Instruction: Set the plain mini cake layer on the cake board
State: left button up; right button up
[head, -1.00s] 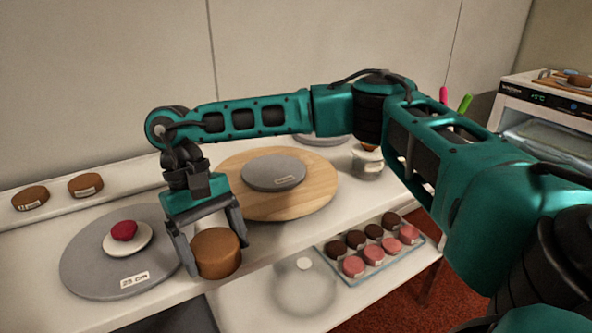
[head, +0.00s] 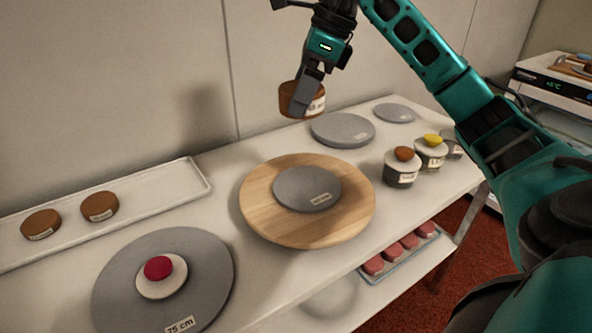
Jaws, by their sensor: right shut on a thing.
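My right gripper (head: 304,99) is shut on a plain brown mini cake layer (head: 287,101) with a pale label. It holds the layer in the air, well above the bench, toward the back wall. A grey round board with a label (head: 307,188) lies on the round wooden turntable (head: 262,222) in the middle of the bench. Nothing stands on that board. In the picture the held layer is above the wooden turntable's far side and apart from it. My left gripper is not in view.
A grey turntable (head: 110,288) marked 25 cm bears a white disc with a red piece. A white tray (head: 190,168) holds two brown layers (head: 100,206). Grey discs (head: 343,129) lie at the back right. Topped tubs (head: 402,172) stand right. Pink cakes (head: 408,243) are on a lower shelf.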

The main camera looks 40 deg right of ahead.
jog(key=shift+w+d+r+m, duration=0.1)
jog(key=shift+d+r+m, duration=0.5)
jog(key=shift+d+m, duration=0.1)
jog(key=shift+d+r+m+t+h, duration=0.1)
jog(key=shift+d+m+t+h, duration=0.15)
jog(key=shift+m+t+h, duration=0.05)
notch_tip(320, 180, down, 5)
jog(key=shift+d+b, duration=0.1)
jog(key=shift+b, duration=0.75)
jog(key=b, duration=0.2)
send_near(299, 184)
jog(key=shift+w+a, duration=0.55)
jog(key=shift+w, duration=0.2)
jog(key=shift+f, duration=0.7)
notch_tip(299, 184, down, 4)
jog(key=shift+r+b, duration=0.15)
jog(key=shift+b, duration=0.35)
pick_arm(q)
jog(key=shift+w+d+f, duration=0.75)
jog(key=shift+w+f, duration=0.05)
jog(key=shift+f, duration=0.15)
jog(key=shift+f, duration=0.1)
